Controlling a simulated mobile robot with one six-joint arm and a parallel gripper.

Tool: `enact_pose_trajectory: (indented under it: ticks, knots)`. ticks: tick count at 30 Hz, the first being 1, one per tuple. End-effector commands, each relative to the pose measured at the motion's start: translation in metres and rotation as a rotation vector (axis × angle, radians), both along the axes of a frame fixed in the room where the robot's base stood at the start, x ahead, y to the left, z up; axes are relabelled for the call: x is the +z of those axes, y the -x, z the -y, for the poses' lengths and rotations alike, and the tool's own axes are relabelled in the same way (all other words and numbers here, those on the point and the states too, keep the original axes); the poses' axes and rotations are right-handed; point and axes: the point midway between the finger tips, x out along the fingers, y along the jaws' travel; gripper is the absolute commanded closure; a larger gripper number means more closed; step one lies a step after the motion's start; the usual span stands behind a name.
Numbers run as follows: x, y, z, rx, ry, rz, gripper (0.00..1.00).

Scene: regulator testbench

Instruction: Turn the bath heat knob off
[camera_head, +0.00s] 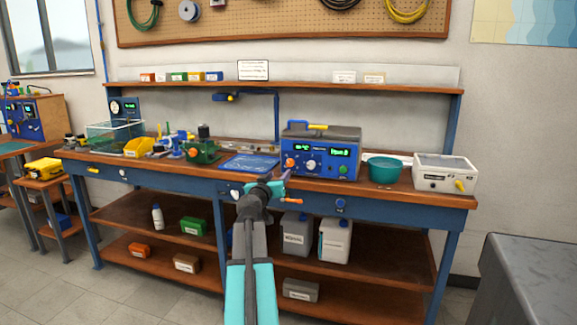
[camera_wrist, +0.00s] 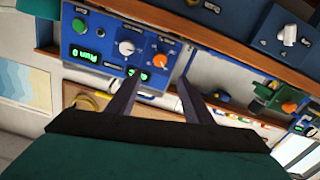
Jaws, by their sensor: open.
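A blue-fronted unit (camera_head: 318,165) with green displays, a grey lid and a yellow handle stands on the bench. Its face has an orange knob (camera_head: 290,163) at left, a white knob (camera_head: 311,164) near the middle and a green button (camera_head: 343,169) at right. I cannot read which knob is labelled bath heat. The wrist view shows the unit upside down, with the white knob (camera_wrist: 126,48) and orange knob (camera_wrist: 159,60) beyond my fingers. My gripper (camera_wrist: 158,82) is open and empty. In the head view my gripper (camera_head: 277,187) is in front of the bench, lower left of the unit, apart from the knobs.
A teal bowl (camera_head: 385,170) and a white box with a yellow knob (camera_head: 445,174) stand right of the unit. A blue mat (camera_head: 249,162) and green device (camera_head: 202,150) lie left. The bench's front edge and drawer knobs are near my gripper. A grey cabinet (camera_head: 530,285) stands front right.

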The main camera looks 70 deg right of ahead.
Motion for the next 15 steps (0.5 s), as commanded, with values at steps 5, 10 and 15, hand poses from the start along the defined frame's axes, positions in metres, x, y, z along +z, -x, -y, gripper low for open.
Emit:
enact_pose_trajectory:
  ticks: [5, 10, 15]
  knots:
    - [0.0, -0.001, 0.013, -0.001, -0.001, 0.0, 0.54]
    - [0.0, -0.001, 0.029, -0.002, -0.002, 0.0, 0.54]
    - [0.0, -0.003, 0.044, 0.0, -0.001, 0.0, 0.54]
